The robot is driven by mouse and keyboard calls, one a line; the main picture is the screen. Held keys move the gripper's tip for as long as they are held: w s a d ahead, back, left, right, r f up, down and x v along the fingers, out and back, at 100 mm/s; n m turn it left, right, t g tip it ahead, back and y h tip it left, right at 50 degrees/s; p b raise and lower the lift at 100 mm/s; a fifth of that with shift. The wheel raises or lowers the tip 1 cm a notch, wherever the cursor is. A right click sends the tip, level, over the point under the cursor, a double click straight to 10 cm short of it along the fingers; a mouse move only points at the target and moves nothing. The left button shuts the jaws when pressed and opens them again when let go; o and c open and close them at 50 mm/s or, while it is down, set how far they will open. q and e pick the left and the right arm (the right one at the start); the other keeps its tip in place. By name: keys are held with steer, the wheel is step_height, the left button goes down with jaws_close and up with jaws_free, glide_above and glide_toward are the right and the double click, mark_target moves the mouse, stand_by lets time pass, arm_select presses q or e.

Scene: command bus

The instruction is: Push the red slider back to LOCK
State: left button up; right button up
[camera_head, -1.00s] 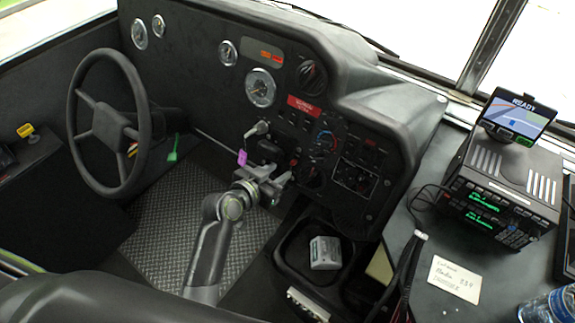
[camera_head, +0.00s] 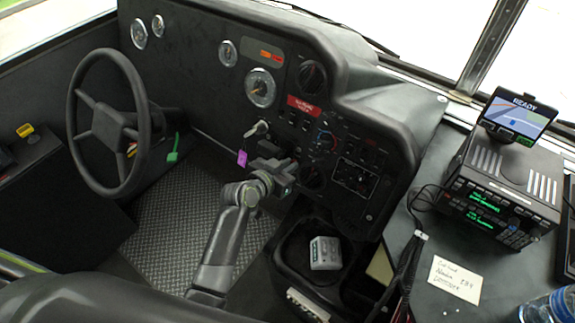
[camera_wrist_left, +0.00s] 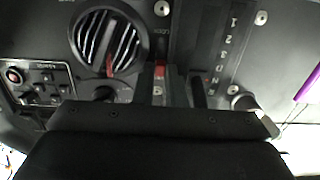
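A small red piece (camera_wrist_left: 160,71), which looks like the red slider, shows in the left wrist view just beyond my left gripper (camera_wrist_left: 161,88). It lies in line with the narrow gap between the two dark fingers. I cannot tell whether the fingers touch it or how far they are closed. In the head view my left gripper (camera_head: 284,168) is up against the lower dashboard panel and covers that spot, so the slider is hidden there. My right gripper is in no view.
A key with a purple tag (camera_head: 242,158) hangs left of the gripper. The steering wheel (camera_head: 138,105) stands further left. A tray with a grey box (camera_head: 325,253) lies below.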

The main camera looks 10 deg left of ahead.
arm_select(q)
jaws_close()
steer(key=shift+s+a+f+b, duration=0.1)
steer(key=shift+s+f+b, duration=0.1)
steer(key=shift+f+b, duration=0.3)
steer(key=shift+s+a+f+b, duration=0.1)
steer(key=shift+s+f+b, duration=0.15)
steer(key=shift+f, duration=0.45)
steer(key=o, duration=0.6)
jaws_free()
steer(key=shift+o, duration=0.2)
steer(key=shift+r, duration=0.1)
